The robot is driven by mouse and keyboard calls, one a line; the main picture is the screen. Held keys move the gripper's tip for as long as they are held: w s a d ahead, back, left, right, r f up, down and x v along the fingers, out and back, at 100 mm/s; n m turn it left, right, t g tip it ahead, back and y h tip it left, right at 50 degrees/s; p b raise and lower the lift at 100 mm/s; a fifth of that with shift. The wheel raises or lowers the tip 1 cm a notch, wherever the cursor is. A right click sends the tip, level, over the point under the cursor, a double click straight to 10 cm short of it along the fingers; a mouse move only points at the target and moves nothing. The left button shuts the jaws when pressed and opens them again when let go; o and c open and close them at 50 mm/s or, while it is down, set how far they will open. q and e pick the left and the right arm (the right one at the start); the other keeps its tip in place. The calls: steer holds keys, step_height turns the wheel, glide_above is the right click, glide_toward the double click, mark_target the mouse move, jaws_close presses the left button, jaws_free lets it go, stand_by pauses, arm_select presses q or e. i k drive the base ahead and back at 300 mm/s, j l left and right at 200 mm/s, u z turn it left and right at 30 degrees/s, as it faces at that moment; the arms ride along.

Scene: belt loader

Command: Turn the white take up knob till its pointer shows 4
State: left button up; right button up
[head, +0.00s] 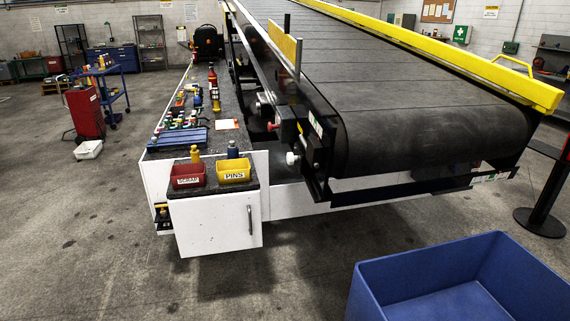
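A small white knob (291,158) sits on the side of the belt loader's end, beside a dark bracket (314,165) at the near corner of the belt. I take it to be the take up knob. Its pointer and any numbers around it are too small to read from here. A red knob (273,126) is mounted a little above and to the left of it. Neither of my grippers shows in the head view.
The wide black belt (400,110) with a yellow rail (440,60) slopes up and away. Left of it, a bench (215,125) carries bottles, a blue tray (178,138), a red bin (187,182) and a yellow bin (234,180). A blue crate (367,292) stands front right. Floor front left is clear.

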mark_target(290, 159)
steer(key=i+j, duration=0.15)
steer(key=j, duration=0.2)
steer(key=i+j+z, duration=0.1)
steer(key=j, duration=0.2)
steer(key=i+j, duration=0.2)
steer(key=j, duration=0.15)
steer(key=i+j, duration=0.15)
steer(key=j, duration=0.2)
steer(key=z, duration=0.05)
